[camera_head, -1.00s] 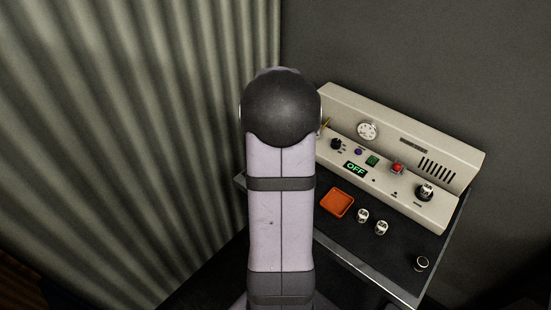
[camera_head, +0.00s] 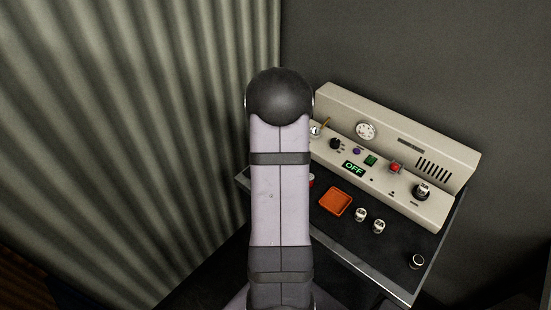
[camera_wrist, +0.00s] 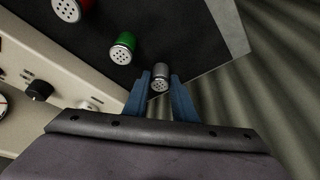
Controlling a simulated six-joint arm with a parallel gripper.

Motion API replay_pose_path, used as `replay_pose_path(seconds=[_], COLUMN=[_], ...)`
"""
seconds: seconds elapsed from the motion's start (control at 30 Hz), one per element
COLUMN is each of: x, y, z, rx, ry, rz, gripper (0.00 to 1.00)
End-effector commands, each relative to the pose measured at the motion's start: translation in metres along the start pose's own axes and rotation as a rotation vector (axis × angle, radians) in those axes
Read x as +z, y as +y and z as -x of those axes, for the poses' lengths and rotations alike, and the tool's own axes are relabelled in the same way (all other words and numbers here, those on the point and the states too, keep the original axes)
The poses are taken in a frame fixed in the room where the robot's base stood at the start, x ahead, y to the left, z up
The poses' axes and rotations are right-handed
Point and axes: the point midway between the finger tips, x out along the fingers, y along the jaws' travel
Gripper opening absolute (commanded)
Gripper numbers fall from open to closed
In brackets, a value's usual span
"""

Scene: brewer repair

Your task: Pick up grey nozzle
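In the wrist view the grey nozzle (camera_wrist: 161,77), a small cylinder with a holed face, stands on the dark table top. My gripper (camera_wrist: 160,80) has its two blue fingers apart, one on each side of the nozzle near their tips. The gaps at its sides are very narrow, and whether the fingers touch it is hard to tell. In the head view my own arm hides the gripper and the grey nozzle.
A green nozzle (camera_wrist: 123,48) and a red nozzle (camera_wrist: 68,9) stand left of the grey one. The cream machine (camera_wrist: 30,70) borders the table. In the head view, an orange tray (camera_head: 335,202) and several small white-and-black knobs (camera_head: 361,215) lie before the machine, whose display reads OFF.

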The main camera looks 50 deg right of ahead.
Motion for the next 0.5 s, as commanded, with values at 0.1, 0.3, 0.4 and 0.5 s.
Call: replay_pose_path(seconds=[0.1,0.3,0.4,0.5], x=[0.0,-0.0001,-0.0007,-0.0029], y=[0.0,0.0,0.0,0.0], z=[0.0002,0.0003,0.0013,0.0055], rx=[0.0,0.0,0.0,0.0], ry=[0.0,0.0,0.001,0.002], rz=[0.0,0.0,0.0,0.0], gripper=[0.0,0.0,0.0,0.0])
